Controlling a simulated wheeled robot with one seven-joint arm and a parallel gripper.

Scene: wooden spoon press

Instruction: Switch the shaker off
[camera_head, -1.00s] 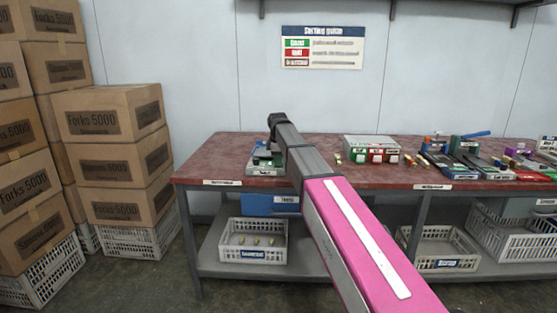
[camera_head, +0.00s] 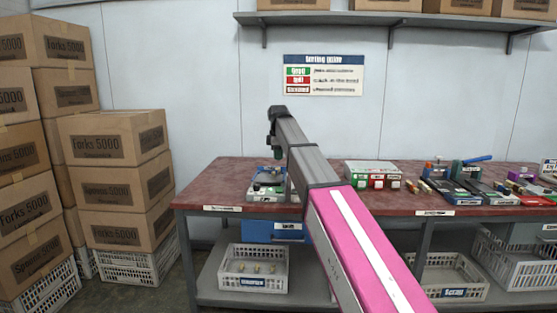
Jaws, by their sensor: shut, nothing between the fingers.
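A small grey device (camera_head: 266,189), which looks like the shaker, stands on the left part of the red-brown table. Its switch is too small to make out. My arm reaches over the table from the lower right, and its wrist bends down above the device. My gripper (camera_head: 274,155) points down over the device, small in the picture. Its fingers are shut with nothing seen between them. I cannot tell whether the fingertips touch the device. My arm hides the device's right side.
The table (camera_head: 230,175) also holds a grey box with green and red fronts (camera_head: 373,174) and several coloured tools at right. A white crate (camera_head: 253,270) sits on the lower shelf. Stacked cartons (camera_head: 112,180) stand left. A sorting sign (camera_head: 323,75) hangs behind.

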